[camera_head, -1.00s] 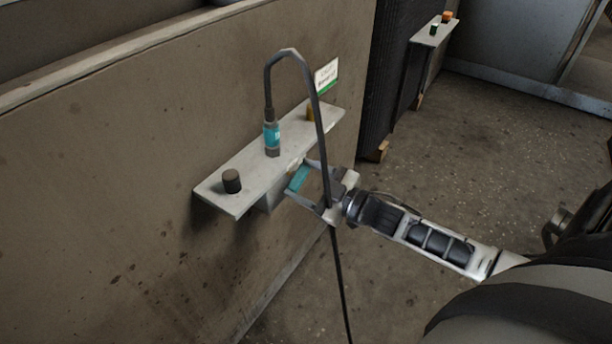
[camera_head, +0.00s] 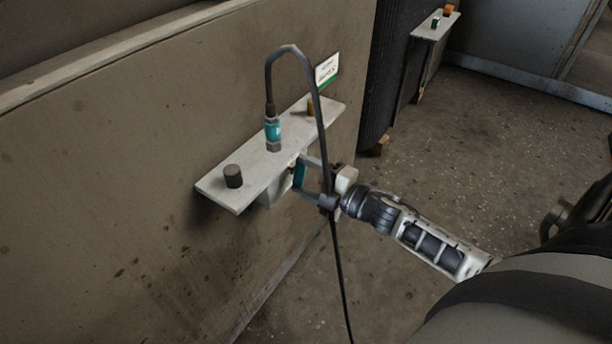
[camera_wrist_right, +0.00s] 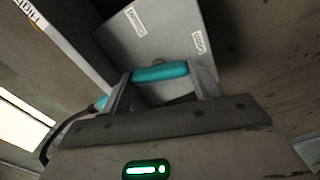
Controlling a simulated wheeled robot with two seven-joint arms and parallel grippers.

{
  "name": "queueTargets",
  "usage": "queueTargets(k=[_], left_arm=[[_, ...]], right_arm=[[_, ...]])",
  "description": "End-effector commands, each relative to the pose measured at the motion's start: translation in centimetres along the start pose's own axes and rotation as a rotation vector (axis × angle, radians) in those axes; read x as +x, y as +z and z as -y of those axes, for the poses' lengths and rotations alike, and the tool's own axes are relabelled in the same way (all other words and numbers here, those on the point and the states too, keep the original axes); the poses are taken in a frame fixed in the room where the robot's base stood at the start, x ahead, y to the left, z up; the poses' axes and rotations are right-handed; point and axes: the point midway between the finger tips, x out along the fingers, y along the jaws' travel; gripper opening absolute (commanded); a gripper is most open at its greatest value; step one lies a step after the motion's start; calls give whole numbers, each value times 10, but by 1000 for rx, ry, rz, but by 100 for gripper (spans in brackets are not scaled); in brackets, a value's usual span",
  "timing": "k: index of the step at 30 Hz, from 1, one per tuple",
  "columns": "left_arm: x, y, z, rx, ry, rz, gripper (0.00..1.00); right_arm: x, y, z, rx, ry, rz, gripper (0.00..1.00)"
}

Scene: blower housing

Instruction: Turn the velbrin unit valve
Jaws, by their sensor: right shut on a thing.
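The valve's teal handle (camera_head: 299,175) is on the front of a grey box under the wall shelf (camera_head: 228,195). My right gripper (camera_head: 304,178) is shut on this handle, its fingers at either side. In the right wrist view the teal handle (camera_wrist_right: 160,73) lies across between the two fingers, in front of the grey box (camera_wrist_right: 165,40) with two small labels. The label text is too blurred to read. My left gripper is not in view.
A teal connector (camera_head: 272,132) stands on the shelf, and its black cable (camera_head: 319,125) loops over and hangs down across my right gripper. The floor at right is open.

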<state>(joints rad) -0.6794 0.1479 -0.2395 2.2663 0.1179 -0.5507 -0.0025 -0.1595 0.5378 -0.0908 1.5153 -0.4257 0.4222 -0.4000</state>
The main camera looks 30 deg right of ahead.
Motion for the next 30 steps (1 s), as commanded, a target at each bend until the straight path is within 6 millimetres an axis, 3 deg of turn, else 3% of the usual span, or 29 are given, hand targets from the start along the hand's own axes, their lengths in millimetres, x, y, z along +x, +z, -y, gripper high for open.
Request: queueTargets(k=[23,24,25,26,30], left_arm=[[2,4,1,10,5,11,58],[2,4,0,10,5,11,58],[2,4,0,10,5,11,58],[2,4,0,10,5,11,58],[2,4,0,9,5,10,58]], right_arm=[[0,-1,1,-102,-2,-2,39],[0,-1,1,-102,-2,-2,70],[0,-1,1,-102,-2,-2,78],[0,-1,1,-102,-2,-2,84],[0,0,1,-102,-1,-1,84]])
